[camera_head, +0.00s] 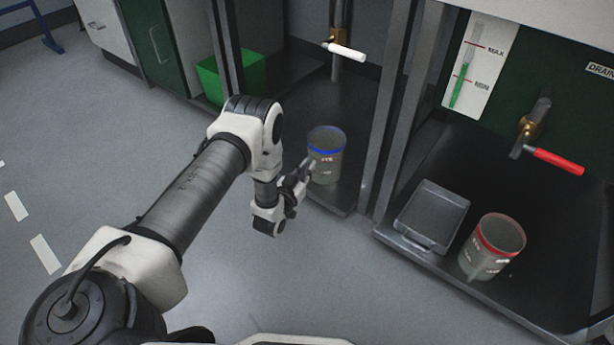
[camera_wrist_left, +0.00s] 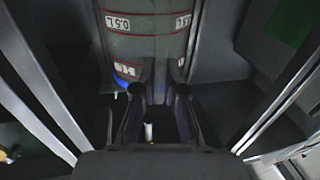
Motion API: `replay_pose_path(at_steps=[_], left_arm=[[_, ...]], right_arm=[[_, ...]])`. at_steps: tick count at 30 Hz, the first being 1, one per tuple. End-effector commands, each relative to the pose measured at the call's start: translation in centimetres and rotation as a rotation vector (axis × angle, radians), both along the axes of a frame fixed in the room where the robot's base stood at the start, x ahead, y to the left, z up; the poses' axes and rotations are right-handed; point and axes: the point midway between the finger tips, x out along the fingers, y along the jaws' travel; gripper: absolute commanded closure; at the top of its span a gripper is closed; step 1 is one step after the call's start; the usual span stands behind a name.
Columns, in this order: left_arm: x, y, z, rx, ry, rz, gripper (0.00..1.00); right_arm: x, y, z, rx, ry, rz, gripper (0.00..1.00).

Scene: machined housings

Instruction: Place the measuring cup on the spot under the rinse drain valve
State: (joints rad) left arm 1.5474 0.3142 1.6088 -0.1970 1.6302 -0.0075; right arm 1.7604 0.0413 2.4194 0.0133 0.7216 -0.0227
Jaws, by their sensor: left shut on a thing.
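A grey see-through measuring cup with a blue rim band (camera_head: 327,168) is upright over the dark floor of the left bay, in front of a brass valve with a white handle (camera_head: 346,52). I cannot tell whether its base touches that floor. In the left wrist view the gripper (camera_wrist_left: 160,95) meets the cup's marked wall (camera_wrist_left: 145,48), with white and red volume labels. A second cup with a red band (camera_head: 490,250) stands in the right bay. My right gripper is not in view.
The right bay holds a grey rectangular tray (camera_head: 432,213) and a brass valve with a red handle (camera_head: 553,160). Metal posts (camera_head: 392,120) part the bays. A green box (camera_head: 224,78) stands left of the left bay. The grey floor in front is clear.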

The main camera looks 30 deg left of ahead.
Motion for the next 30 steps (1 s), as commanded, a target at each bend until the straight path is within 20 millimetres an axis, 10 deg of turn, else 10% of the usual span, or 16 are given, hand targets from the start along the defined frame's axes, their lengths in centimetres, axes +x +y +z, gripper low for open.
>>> replay_pose_path(at_steps=[9,12,23,30], left_arm=[[0.0,0.0,-0.4,0.0,-0.002,0.0,1.0],[0.0,-0.1,-0.3,0.0,-0.001,0.0,0.65],[-0.2,-0.1,0.1,0.0,0.0,0.0,0.65],[-5.1,-0.7,0.7,-0.001,0.006,0.0,0.65]], right_arm=[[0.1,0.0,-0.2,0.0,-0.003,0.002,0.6],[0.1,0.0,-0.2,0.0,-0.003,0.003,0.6],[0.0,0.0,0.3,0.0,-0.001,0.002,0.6],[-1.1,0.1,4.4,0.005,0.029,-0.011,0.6]])
